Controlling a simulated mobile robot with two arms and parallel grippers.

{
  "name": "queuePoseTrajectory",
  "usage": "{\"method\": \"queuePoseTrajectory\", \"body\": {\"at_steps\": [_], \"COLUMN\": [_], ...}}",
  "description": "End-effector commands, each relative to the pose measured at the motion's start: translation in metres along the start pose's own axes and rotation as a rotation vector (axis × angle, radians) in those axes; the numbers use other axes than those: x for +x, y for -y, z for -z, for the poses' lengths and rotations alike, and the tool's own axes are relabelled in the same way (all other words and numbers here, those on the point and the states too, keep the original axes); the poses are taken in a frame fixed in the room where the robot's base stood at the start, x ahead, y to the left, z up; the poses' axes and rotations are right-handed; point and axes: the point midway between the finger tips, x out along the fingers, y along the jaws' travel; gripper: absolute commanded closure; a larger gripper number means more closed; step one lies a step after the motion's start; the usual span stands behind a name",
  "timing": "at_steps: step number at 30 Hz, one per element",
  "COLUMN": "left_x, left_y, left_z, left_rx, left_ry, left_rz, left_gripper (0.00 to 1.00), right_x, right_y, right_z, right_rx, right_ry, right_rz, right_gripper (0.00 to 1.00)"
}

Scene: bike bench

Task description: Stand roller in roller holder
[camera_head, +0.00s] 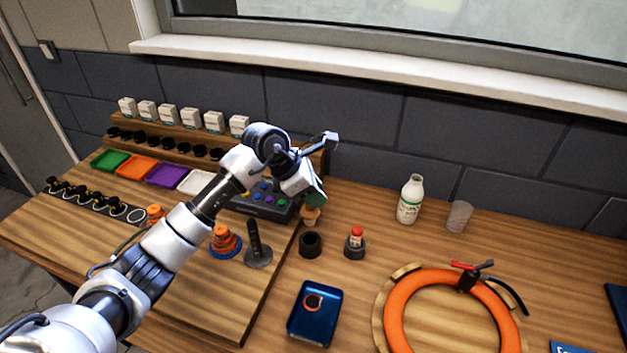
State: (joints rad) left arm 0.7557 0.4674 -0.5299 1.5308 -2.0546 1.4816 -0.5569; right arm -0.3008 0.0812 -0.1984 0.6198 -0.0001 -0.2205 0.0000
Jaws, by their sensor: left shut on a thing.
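My left gripper (313,197) reaches in from the left and is shut on the roller (311,216), of which only a tan lower part shows below the fingers. The gripper hides the rest of it. A short black round cup with an open top, which looks like the roller holder (311,245), stands on the table just below the roller in the picture. The roller appears to be above and behind the cup, not inside it. My right gripper is out of view.
A red-capped bottle in a black holder (355,245) stands right of the cup. A black upright post (254,240) and orange-blue discs (226,242) stand left. A blue tray (315,329) lies in front. A white bottle (410,199) and clear cup (459,217) stand behind right.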

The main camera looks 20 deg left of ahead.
Motion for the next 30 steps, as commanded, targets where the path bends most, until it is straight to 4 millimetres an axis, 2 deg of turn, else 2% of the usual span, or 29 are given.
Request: {"method": "queuePoseTrajectory", "body": {"at_steps": [3,8,24,30], "left_x": [-0.002,0.002,0.044,0.048], "left_y": [-0.008,-0.011,-0.010,-0.010], "left_z": [-0.001,0.002,0.030,0.033], "left_rx": [-0.077,-0.100,-0.096,-0.094], "left_ry": [0.001,0.000,0.000,0.000], "left_rz": [-0.050,-0.065,-0.061,-0.062], "left_gripper": [0.97,0.97,0.97,0.97], "right_x": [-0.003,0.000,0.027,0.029], "right_y": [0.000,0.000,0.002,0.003], "right_z": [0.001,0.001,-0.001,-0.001], "right_rx": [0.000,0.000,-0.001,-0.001], "right_ry": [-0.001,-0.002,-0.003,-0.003], "right_rz": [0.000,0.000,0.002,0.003], "right_gripper": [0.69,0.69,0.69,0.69]}}
